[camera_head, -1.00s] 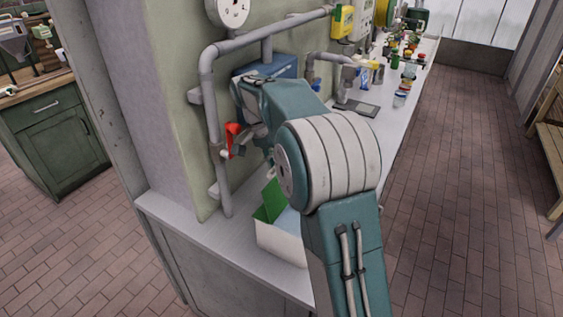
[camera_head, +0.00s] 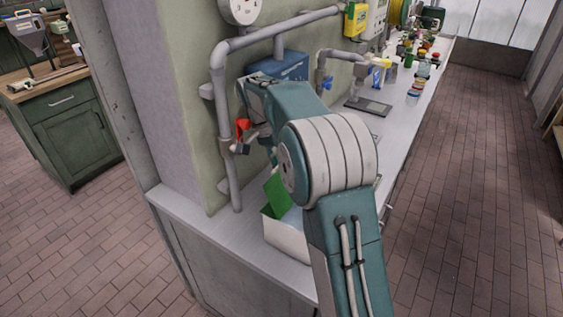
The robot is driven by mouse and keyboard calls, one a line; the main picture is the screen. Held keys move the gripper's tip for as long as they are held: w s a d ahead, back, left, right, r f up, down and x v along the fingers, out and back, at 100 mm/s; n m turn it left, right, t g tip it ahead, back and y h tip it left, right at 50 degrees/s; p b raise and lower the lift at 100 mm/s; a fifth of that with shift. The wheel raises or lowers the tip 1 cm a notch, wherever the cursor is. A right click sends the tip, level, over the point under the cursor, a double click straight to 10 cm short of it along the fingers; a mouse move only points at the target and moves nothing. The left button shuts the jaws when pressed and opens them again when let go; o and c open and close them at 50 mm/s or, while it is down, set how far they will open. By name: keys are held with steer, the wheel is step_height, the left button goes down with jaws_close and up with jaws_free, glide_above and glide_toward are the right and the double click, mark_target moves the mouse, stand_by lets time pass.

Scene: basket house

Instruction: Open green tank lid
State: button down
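A white box-shaped tank (camera_head: 287,236) stands on the grey counter, partly hidden behind my arm. Its green lid (camera_head: 277,194) stands tilted up at the back of the tank, and a pale blue inside shows below it. My arm bends over the counter, and its wrist end points down near the pipe and above the lid. My gripper (camera_head: 268,155) is small and mostly hidden by my own arm. Whether it touches the lid, and whether its fingers are open or shut, cannot be made out.
A grey pipe (camera_head: 226,135) with a red valve handle (camera_head: 242,128) runs down the wall beside my wrist. A blue box (camera_head: 285,66) is behind my arm. Several bottles and jars line the counter (camera_head: 395,135) further back. The brick floor on the right is clear.

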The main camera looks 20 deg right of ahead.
steer(key=shift+w+a+f, duration=0.15)
steer(key=shift+a+f, duration=0.15)
steer(key=shift+f, duration=0.1)
steer(key=c, duration=0.7)
jaws_free()
steer(key=shift+w+a, duration=0.15)
steer(key=shift+w, duration=0.05)
steer(key=shift+d+r, duration=0.15)
steer(key=shift+d, duration=0.05)
